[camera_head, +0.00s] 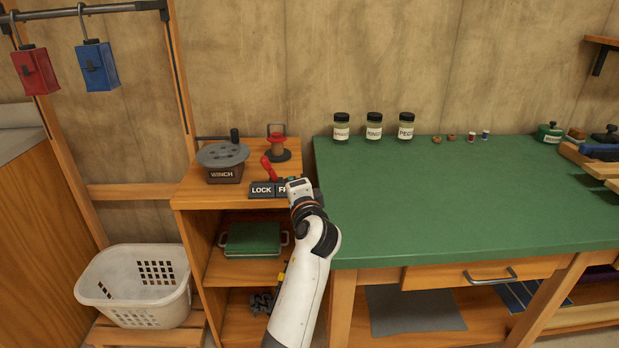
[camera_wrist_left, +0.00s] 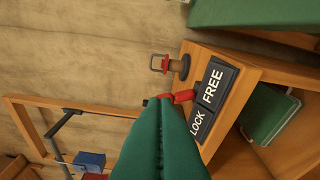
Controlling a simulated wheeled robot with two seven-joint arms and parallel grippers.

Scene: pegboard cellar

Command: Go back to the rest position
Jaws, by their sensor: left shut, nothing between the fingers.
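My left arm comes up from the bottom of the head view. Its gripper (camera_head: 292,181) is over the LOCK/FREE plate (camera_head: 262,190), covering part of the word FREE. In the left wrist view its green fingers (camera_wrist_left: 157,104) are shut together with nothing between them. A red lever (camera_head: 268,168) stands at the plate and leans left, on the LOCK side. It shows partly behind the fingertips in the wrist view (camera_wrist_left: 184,97); whether they touch it I cannot tell. My right gripper is not in view.
A white basket (camera_head: 140,300) stands lower left. The bench's middle is clear.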

